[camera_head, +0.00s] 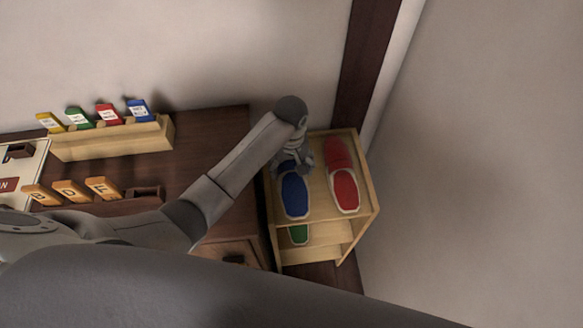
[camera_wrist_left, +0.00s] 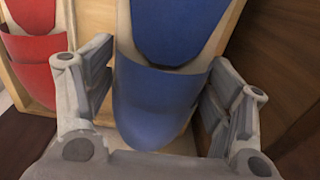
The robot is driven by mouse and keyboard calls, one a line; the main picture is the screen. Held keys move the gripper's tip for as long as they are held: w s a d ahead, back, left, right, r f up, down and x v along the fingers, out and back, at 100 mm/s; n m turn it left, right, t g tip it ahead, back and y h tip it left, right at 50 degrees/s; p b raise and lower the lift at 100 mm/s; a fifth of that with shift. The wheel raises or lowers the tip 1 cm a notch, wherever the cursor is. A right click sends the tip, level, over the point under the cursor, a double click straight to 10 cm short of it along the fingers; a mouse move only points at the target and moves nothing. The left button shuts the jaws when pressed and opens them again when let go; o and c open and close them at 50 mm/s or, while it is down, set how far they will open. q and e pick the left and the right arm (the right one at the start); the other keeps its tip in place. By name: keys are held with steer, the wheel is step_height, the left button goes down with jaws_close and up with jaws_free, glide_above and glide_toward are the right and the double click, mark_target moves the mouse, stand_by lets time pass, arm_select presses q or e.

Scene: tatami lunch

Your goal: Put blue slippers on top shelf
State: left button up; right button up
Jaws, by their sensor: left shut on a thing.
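The blue slippers (camera_head: 294,194) are at the left side of the top board of a small wooden shelf (camera_head: 318,212); only one slipper shape shows. My left gripper (camera_head: 290,162) reaches over the shelf's far end and is shut on the toe end. In the left wrist view the blue slipper (camera_wrist_left: 152,100) sits between the two fingers (camera_wrist_left: 155,105), its toe cover towards my palm. I cannot tell whether it rests fully on the board. My right gripper is not in view.
Red slippers (camera_head: 343,188) lie on the top board to the right, close beside the blue ones. A green slipper (camera_head: 299,234) is on the lower level. A dark cabinet with a wooden rack of coloured blocks (camera_head: 115,138) stands left; walls are behind and right.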

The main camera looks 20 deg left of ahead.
mark_target(291, 165)
arm_select(q)
steer(key=shift+w+a+f, duration=0.2)
steer(key=shift+w+f, duration=0.5)
steer(key=shift+f, duration=0.2)
steer(key=shift+w+a+f, duration=0.15)
steer(key=shift+w+f, duration=0.5)
steer(key=shift+f, duration=1.6)
steer(key=shift+f, duration=0.1)
steer(key=o, duration=1.1)
step_height(291, 165, up, 12)
steer(key=shift+r+b, duration=0.15)
steer(key=shift+b, duration=0.2)
steer(key=shift+d, duration=0.1)
